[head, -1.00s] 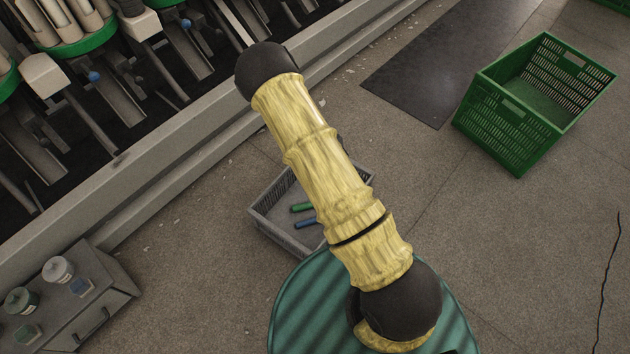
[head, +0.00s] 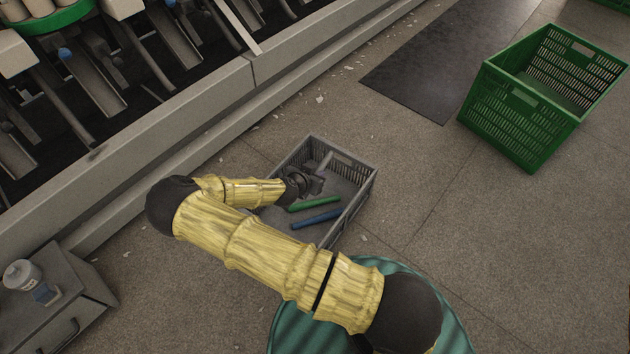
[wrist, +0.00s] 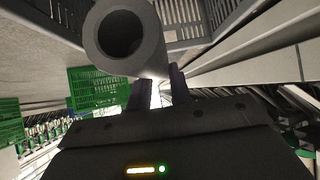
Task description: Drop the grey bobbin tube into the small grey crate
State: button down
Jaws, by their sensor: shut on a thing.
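The grey bobbin tube (wrist: 153,48) is held between the fingers of my gripper (wrist: 157,90) in the wrist view, its open hollow end facing the camera. In the head view my gripper (head: 312,184) is over the small grey crate (head: 357,205), towards its far left part. I cannot tell the exact height of the tube above the crate floor. A green tube (head: 314,203) and a blue tube (head: 316,219) lie in the crate, near each other. My forearm hides the crate's near left side.
A larger green crate (head: 518,120) stands on the floor at the right. A dark mat (head: 423,65) lies behind. The winding machine's base (head: 180,140) runs along the left. A grey cabinet with a bottle (head: 22,275) is at lower left. Floor right of the grey crate is clear.

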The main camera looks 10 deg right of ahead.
jog(key=shift+f, duration=0.15)
notch_tip(320, 180, down, 6)
jog(key=b, duration=0.4)
jog(key=shift+b, duration=0.35)
jog(key=c, duration=1.2)
grip_release()
jog(key=shift+s, duration=0.1)
jog(key=p+v, duration=0.8)
jog(key=v, duration=0.9)
jog(key=shift+a, duration=0.2)
